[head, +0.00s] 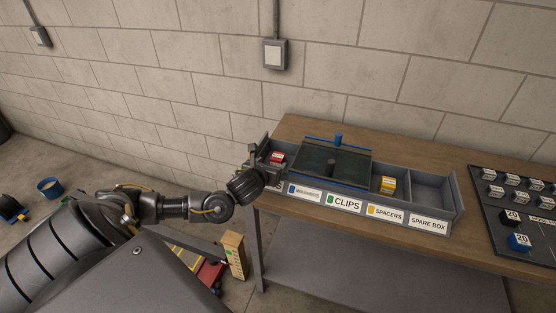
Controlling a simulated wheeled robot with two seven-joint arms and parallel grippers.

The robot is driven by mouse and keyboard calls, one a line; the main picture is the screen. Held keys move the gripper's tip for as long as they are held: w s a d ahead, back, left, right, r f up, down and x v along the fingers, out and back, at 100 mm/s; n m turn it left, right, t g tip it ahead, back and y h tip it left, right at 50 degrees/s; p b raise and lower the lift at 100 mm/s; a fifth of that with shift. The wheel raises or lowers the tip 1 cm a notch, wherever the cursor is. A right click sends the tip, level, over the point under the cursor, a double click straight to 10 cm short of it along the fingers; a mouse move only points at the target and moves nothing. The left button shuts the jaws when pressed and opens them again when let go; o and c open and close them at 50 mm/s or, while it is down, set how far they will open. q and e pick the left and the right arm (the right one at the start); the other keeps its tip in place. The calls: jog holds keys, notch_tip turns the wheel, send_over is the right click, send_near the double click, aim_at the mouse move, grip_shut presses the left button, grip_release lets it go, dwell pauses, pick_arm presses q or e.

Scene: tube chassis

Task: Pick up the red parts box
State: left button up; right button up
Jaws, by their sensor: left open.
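The red parts box (278,157) is small, with a white label, and sits in the leftmost compartment of the grey divided tray (459,208) on the workbench. My left gripper (267,162) reaches in from the left at that compartment. It is open, and its fingers are close beside the red box. The gripper partly hides the box and the compartment's label, and I cannot tell whether they touch. My right gripper is out of view.
A dark panel with blue edges (331,160) covers the tray's middle. A yellow box (387,185) sits right of it; the rightmost compartment is empty. A dark board (495,217) with several small blocks lies at right. The wall stands close behind the bench.

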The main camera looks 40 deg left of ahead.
aim_at(276, 159)
pick_arm(q)
jog(key=shift+a, duration=0.1)
jog(key=p+x, duration=0.1)
jog(key=x, duration=0.3)
jog(key=shift+w+a, duration=0.1)
jog(key=shift+w, duration=0.2)
jog(key=shift+w+f, duration=0.2)
jog(key=shift+w, duration=0.1)
jog(key=c, duration=1.1)
jog(key=shift+a, duration=0.1)
